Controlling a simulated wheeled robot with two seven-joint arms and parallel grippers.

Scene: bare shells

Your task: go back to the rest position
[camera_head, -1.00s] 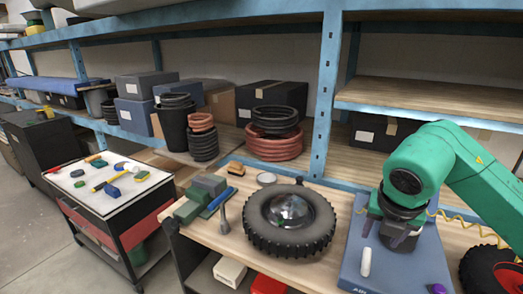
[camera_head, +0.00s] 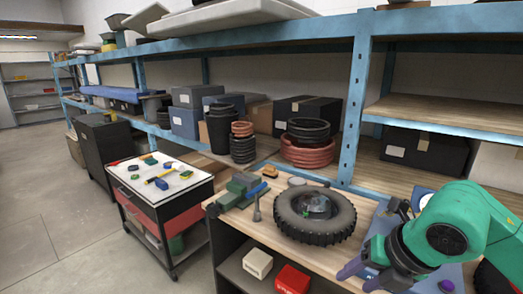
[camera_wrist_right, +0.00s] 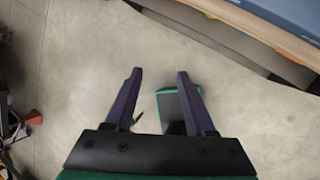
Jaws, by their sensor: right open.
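My right arm, green, comes in from the right in the head view. Its right gripper (camera_head: 358,276) has purple fingers and hangs at the front edge of the wooden workbench (camera_head: 266,228), to the right of and nearer than the black tyre. In the right wrist view the two fingers of the right gripper (camera_wrist_right: 156,100) stand apart with nothing between them, above the grey floor (camera_wrist_right: 80,50). My left gripper does not show in either view.
The black tyre (camera_head: 289,222) lies on the bench beside a green vise (camera_head: 237,190). A tool cart (camera_head: 140,192) stands to the left. Blue shelving (camera_head: 352,110) with boxes and stacked tyres runs behind. Open floor (camera_head: 60,230) lies at the left.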

